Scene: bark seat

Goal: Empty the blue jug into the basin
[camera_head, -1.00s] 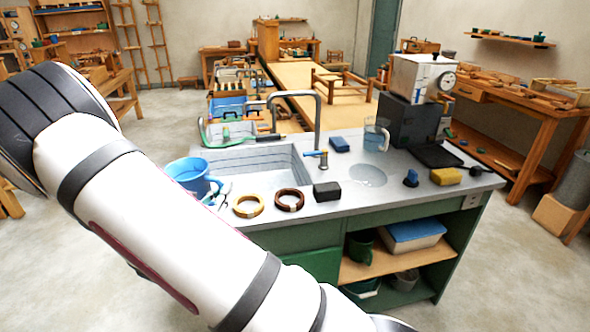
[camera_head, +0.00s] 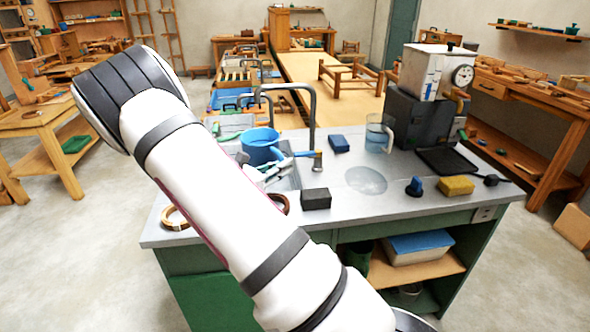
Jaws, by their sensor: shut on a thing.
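The blue jug (camera_head: 260,146) is over the basin (camera_head: 291,181), with its open top facing up and looking roughly upright. My gripper (camera_head: 264,174) is shut on the jug at its near side, by the handle. The exact grip is small and partly covered by my arm. What is inside the jug cannot be made out. Most of the basin is hidden behind my arm and the jug; a strip of its right side shows.
The tap spout (camera_head: 314,105) arches behind the jug, close to it. A black block (camera_head: 316,198), a clear jug (camera_head: 378,134), a blue sponge (camera_head: 339,144) and a yellow sponge (camera_head: 456,186) stand on the counter (camera_head: 420,205). A brass ring (camera_head: 174,218) lies near the front left edge.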

